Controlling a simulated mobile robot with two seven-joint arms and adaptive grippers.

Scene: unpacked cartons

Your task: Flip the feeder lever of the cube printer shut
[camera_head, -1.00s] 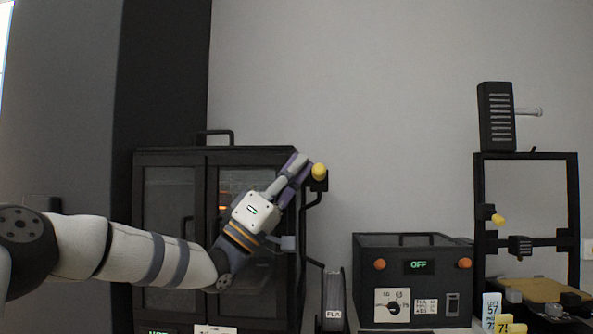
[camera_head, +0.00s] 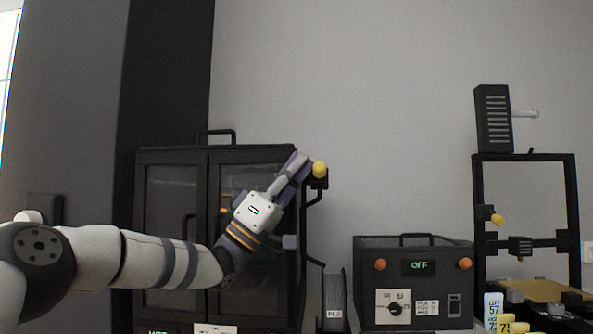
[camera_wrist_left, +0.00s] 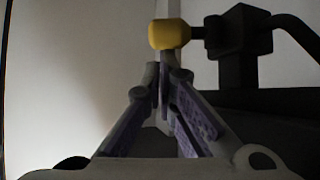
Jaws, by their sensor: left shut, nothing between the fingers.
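The cube printer (camera_head: 170,220) is a black cabinet with glass doors at the left of the head view. A feeder lever with a yellow knob (camera_head: 319,169) sticks out at its upper right side. In the left wrist view the yellow knob (camera_wrist_left: 169,34) sits just beyond my fingertips, on a dark stem from a black block (camera_wrist_left: 240,45). My left gripper (camera_head: 300,163) is shut and empty, its purple-padded fingers pointing up and right, beside the knob. I cannot tell whether the tips touch it. My right gripper is not in view.
A spool marked PLA (camera_head: 335,300) stands right of the cabinet. The wall space above the box is clear.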

